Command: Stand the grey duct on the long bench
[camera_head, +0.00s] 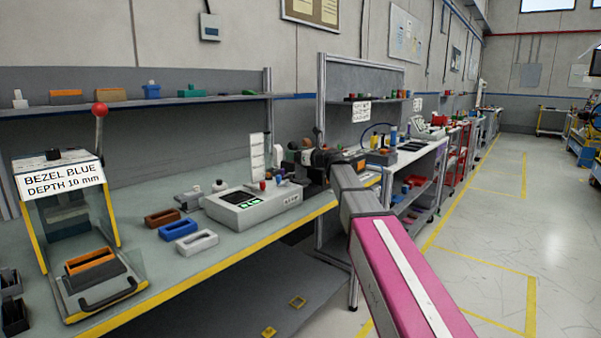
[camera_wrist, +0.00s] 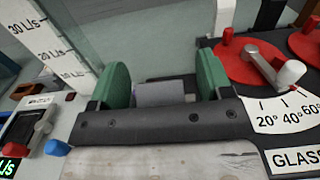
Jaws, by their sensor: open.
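My gripper (camera_wrist: 163,82) has two green finger pads set apart, and it is open. A smooth grey piece (camera_wrist: 160,94) shows between the pads. It looks like the grey duct, but most of it is hidden behind the dark gripper bar, and I cannot tell whether the pads touch it. In the head view, my arm reaches to the right part of the long bench (camera_head: 240,246), and the gripper there is too small and cluttered to make out. I cannot pick out the duct in the head view.
A red dial with a degree scale (camera_wrist: 280,116) is close at the right of the gripper. The white test unit (camera_head: 250,203) and several coloured bezels stand on the bench, left of my arm.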

